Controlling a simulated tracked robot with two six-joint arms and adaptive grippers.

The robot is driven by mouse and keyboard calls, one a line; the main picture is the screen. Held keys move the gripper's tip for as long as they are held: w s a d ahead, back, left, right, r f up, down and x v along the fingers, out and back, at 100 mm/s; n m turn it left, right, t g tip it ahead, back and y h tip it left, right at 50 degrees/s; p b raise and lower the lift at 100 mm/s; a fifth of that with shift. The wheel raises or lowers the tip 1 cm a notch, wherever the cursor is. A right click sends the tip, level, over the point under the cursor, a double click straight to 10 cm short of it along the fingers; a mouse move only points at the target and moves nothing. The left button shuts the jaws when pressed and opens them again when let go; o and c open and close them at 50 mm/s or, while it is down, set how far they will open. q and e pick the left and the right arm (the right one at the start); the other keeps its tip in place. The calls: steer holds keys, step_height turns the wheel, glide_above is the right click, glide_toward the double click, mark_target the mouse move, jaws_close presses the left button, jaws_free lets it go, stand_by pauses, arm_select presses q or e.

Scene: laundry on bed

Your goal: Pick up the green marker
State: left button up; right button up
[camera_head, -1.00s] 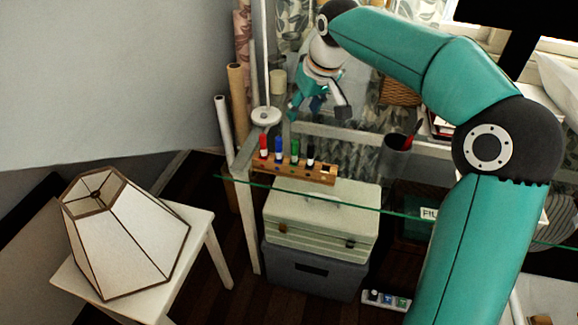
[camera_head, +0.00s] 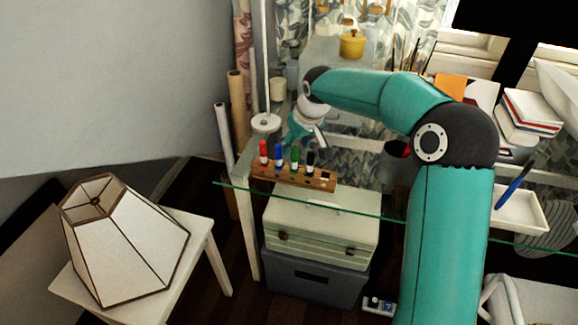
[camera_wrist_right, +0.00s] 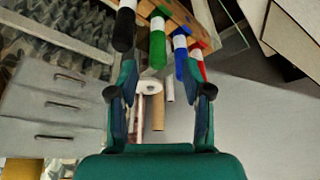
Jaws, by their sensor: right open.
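The green marker (camera_head: 294,158) stands upright in a wooden holder (camera_head: 322,182) on the glass shelf, between a blue marker (camera_head: 278,156) and a black marker (camera_head: 310,161). A red marker (camera_head: 263,153) stands at the left end. My right gripper (camera_head: 305,138) is open and empty, just above and behind the row. In the right wrist view, the green marker (camera_wrist_right: 157,42) appears ahead of the open fingers (camera_wrist_right: 162,88), between their tips. How far apart they are in depth I cannot tell. My left gripper is not in view.
A pale toolbox (camera_head: 315,225) and a grey bin (camera_head: 310,282) are below the glass shelf. A white post with a round base (camera_head: 265,123) stands at left behind the holder. A lampshade (camera_head: 120,245) sits on a small white table at left.

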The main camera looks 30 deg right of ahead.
mark_target(295, 148)
steer(key=x, duration=0.3)
steer(key=shift+d+f, duration=0.1)
steer(key=shift+f, duration=0.05)
jaws_close()
stand_by(0.3)
